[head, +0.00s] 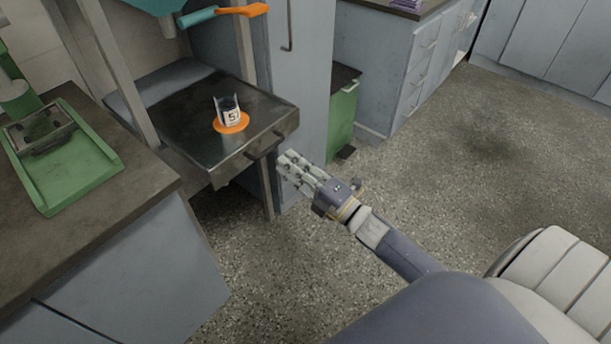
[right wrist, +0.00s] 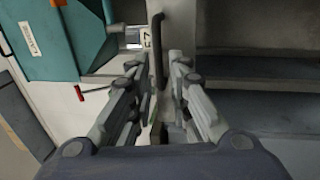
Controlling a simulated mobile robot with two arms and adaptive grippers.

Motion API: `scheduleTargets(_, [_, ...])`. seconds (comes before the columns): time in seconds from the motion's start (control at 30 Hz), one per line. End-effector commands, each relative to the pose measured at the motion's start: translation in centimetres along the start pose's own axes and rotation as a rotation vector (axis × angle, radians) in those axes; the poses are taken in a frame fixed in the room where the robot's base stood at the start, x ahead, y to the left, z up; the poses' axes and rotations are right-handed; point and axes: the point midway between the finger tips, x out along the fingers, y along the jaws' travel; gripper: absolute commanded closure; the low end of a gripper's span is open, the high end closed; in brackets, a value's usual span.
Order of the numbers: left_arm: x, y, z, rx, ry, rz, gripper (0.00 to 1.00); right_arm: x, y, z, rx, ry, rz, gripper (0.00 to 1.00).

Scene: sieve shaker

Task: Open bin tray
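The bin tray is a dark metal tray (head: 185,120) under the machine in the head view, with a dark bar handle (head: 266,146) on its front edge. A small white cup marked 5 (head: 230,115) stands on an orange disc (head: 231,127) on it. My right gripper (head: 287,162) is just in front of the tray's front edge, near the handle. In the right wrist view the fingers (right wrist: 160,75) are spread, with a dark handle bar (right wrist: 157,48) beyond and between their tips. Contact cannot be told. My left gripper is not in view.
A counter (head: 150,175) at left bears a green tray (head: 75,180). A teal machine part (head: 155,5) and an orange-ended handle (head: 240,10) are above the bin tray. A green bin (head: 341,122) stands to the right behind the gripper. The speckled floor at right is clear.

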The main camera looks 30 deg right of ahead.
Motion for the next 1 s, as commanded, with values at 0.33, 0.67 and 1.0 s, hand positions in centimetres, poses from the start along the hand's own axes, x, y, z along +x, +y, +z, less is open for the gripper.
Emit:
scheduleTargets(0.33, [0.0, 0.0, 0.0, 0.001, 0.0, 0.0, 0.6, -4.5, -0.1, 0.0, 0.002, -0.001, -0.001, 0.82])
scheduleTargets(0.67, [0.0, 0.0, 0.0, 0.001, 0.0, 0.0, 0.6, -4.8, 0.0, 0.0, 0.001, 0.0, 0.001, 0.82])
scheduleTargets(1.0, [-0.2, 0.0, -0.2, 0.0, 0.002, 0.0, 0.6, -4.7, -0.1, 0.0, 0.013, -0.007, -0.007, 0.82])
